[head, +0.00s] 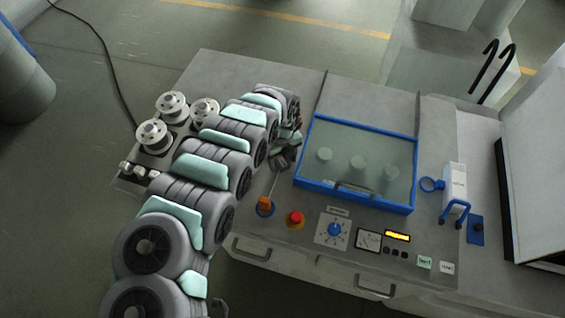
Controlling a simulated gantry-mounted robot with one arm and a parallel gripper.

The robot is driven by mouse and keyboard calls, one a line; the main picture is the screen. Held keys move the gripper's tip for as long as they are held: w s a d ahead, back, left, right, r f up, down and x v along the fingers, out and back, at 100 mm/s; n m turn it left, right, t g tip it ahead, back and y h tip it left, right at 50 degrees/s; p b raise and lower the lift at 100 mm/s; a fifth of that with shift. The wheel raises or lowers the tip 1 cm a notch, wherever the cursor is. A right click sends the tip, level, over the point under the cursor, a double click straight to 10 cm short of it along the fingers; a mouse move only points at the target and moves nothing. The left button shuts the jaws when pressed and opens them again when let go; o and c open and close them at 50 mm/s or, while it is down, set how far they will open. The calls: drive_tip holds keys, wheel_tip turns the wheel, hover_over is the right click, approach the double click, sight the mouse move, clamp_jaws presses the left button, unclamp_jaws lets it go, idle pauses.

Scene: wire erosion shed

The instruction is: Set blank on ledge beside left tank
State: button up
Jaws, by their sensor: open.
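My gripper (284,158) hangs over the grey worktop, just left of the tank. It is small and dark in this view, partly hidden by my arm, and I see nothing clearly held in it. The blue-framed tank (355,205) has a clear cover with a grey handle. Three pale round pieces (358,163) show dimly through the cover. I cannot tell whether one of them is the blank; no other blank is plain to see. The grey ledge (305,98) runs along the tank's left side, and my arm hides part of the surface there.
Several metal spools (154,136) stand left of my arm. A white bottle (457,182) stands right of the tank. The back-left worktop (230,72) is clear.

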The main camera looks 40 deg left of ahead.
drive_tip(key=shift+f, duration=0.2)
drive_tip(key=shift+c, duration=0.3)
drive_tip(key=shift+r, duration=0.1)
clamp_jaws()
idle(0.3)
